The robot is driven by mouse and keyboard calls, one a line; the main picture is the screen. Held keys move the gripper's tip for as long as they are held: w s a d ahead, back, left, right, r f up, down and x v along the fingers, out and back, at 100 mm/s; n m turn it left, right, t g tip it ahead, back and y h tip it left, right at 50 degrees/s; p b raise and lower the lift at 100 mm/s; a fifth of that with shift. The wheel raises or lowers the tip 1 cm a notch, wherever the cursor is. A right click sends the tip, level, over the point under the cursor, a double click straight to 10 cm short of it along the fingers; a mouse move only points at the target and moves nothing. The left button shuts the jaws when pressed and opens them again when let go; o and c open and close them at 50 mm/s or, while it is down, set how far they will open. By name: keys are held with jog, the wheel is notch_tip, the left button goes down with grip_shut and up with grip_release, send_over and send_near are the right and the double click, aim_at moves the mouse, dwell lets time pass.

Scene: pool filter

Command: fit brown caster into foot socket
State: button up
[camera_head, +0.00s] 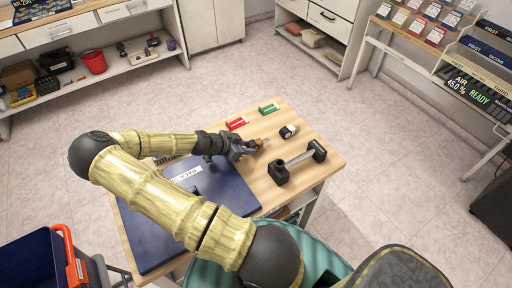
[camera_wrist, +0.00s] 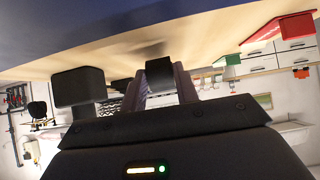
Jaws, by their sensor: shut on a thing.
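My gripper (camera_head: 250,147) is low over the wooden table, at the right edge of the blue mat.
A white-and-black round piece (camera_head: 288,131) lies right of my gripper. A red tray (camera_head: 236,123) and a green tray (camera_head: 269,109) stand at the table's back. The blue mat (camera_head: 225,185) covers the left part. Bare wood (camera_head: 262,185) lies in front of my gripper.

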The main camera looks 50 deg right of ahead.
jog(key=shift+r, duration=0.1)
notch_tip(320, 180, up, 6)
jog(key=p, duration=0.4)
jog(key=shift+r, duration=0.25)
dwell(0.5)
jog(key=shift+s+r+t+y+p, duration=0.5)
jog(key=shift+s+r+y+p, duration=1.35)
jog(key=shift+r+p, duration=4.5)
jog(key=s+d+r+t+y+b, duration=0.1)
jog(key=s+r+t+y+b, duration=0.15)
jog(key=s+y, duration=0.35)
jog(key=s+d+r+t+y+b, duration=0.1)
jog(key=s+d+r+y+b, duration=0.1)
jog(key=s+r+y, duration=0.4)
notch_tip(320, 180, down, 7)
jog(key=b, duration=0.3)
jog(key=shift+w+a+y, duration=0.3)
jog(key=shift+w+y, duration=0.05)
